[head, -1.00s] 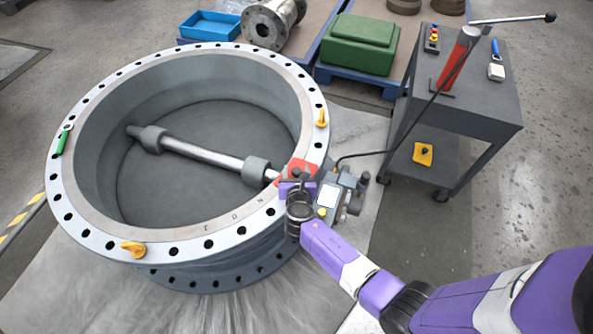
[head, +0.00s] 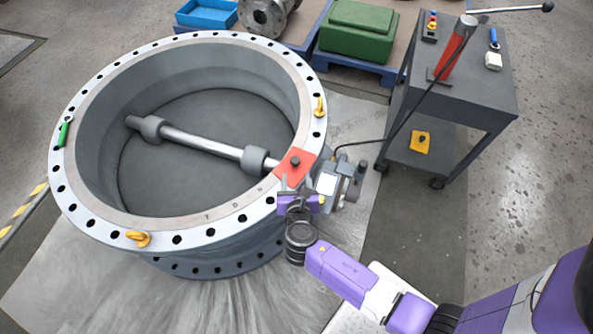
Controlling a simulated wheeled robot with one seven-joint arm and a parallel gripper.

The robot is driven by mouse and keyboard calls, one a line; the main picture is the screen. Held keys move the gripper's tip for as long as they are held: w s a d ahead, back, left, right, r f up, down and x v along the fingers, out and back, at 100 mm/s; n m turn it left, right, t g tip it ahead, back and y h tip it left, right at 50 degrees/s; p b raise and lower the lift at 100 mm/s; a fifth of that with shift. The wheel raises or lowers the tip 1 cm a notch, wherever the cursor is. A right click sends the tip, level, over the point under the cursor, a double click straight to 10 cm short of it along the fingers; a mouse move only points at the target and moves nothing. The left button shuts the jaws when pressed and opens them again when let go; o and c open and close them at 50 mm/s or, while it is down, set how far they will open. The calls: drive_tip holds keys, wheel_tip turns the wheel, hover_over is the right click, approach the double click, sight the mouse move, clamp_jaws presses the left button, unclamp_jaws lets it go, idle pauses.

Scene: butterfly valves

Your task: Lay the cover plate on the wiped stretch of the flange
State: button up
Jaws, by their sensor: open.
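The cover plate (head: 292,171) is a red square with a black knob in its middle. In the head view it lies on the right front stretch of the flange (head: 225,229), beside the shaft end, and looks flat. My gripper (head: 296,189) is open and empty, just in front of the plate, apart from the knob. The flange is a pale grey ring with bolt holes around a wide round opening. The flange surface under the plate is hidden.
A grey actuator box (head: 340,186) stands right of the flange, close to my gripper. Yellow eyebolts (head: 138,239) and a green-handled tool (head: 64,133) are on the ring. A grey cart (head: 465,85) stands at the right, with a yellow knobbed piece (head: 420,142) on its lower shelf.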

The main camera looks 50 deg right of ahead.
drive_tip(key=s+a+r+m+t+y, duration=0.2)
drive_tip(key=s+a+m+y, duration=0.5)
drive_tip(key=s+a+m, duration=0.6)
drive_tip(key=s+r+m+t+y, duration=0.1)
drive_tip(key=s+r+m, duration=0.3)
drive_tip(key=r, duration=0.4)
drive_tip(key=s+a+r+m+t, duration=0.1)
drive_tip(key=s+r+m+t, duration=0.1)
drive_tip(key=r+m, duration=0.3)
drive_tip(key=s+r+m+t+y, duration=0.1)
drive_tip(key=s+r+m, duration=0.3)
drive_tip(key=r, duration=0.7)
drive_tip(key=shift+s+a+r+y, duration=0.3)
drive_tip(key=shift+s+a, duration=0.1)
drive_tip(key=shift+s, duration=0.45)
drive_tip(key=shift+c, duration=0.2)
